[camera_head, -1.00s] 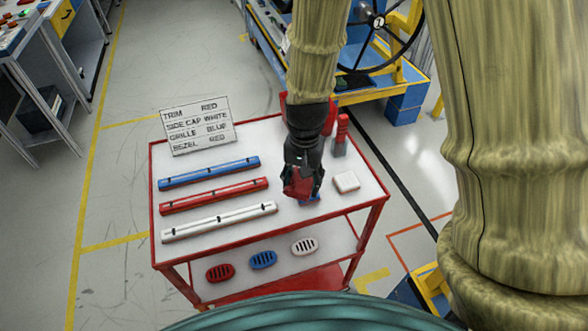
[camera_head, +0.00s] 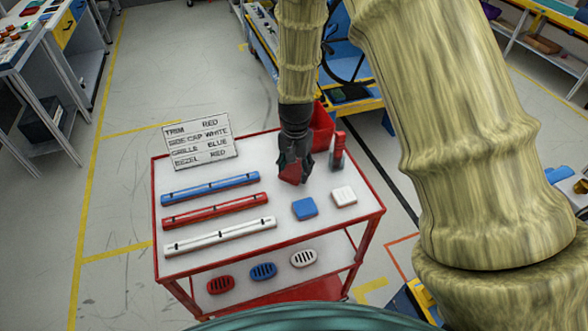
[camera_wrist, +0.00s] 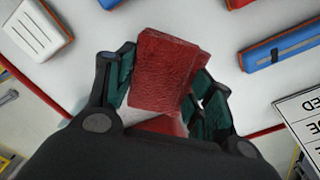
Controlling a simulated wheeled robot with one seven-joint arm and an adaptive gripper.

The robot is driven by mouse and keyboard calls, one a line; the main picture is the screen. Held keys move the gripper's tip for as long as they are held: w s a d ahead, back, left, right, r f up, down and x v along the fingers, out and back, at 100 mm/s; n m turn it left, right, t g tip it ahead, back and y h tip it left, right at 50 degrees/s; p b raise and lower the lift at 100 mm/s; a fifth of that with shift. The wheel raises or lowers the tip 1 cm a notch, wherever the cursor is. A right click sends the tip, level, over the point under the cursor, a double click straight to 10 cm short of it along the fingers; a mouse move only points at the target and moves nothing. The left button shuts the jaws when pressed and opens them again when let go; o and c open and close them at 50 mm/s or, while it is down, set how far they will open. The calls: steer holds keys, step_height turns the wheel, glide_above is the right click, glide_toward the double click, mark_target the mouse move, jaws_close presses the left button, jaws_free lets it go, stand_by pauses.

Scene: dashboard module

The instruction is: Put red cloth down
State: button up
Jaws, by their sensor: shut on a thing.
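The red cloth (camera_head: 293,171) is a folded, textured dark red bundle. It hangs in my gripper (camera_head: 294,170) above the back right part of the cart top. In the wrist view the cloth (camera_wrist: 168,72) is pinched between the two dark green fingers of my gripper (camera_wrist: 163,85), with its folded edge on the right. A second red patch shows between the finger bases, and I cannot tell what it is. The gap between cloth and cart top is hard to judge.
The cart top (camera_head: 225,222) holds blue, red and white bars, a blue cap (camera_head: 305,208), a white cap (camera_head: 343,195) and a sign (camera_head: 200,142). A red bin (camera_head: 322,127) and red-topped bottle (camera_head: 338,152) stand close behind and right of the gripper.

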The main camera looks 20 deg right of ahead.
mark_target(295, 173)
steer(key=shift+w, duration=0.6)
steer(key=shift+f+p, duration=1)
steer(key=shift+f, duration=0.8)
steer(key=shift+f, duration=0.15)
steer(key=o, duration=1.1)
steer(key=shift+c, duration=0.2)
steer(key=shift+r, duration=0.2)
steer(key=shift+r+b, duration=2.05)
steer(key=shift+r, duration=3.9)
steer(key=shift+r, duration=0.1)
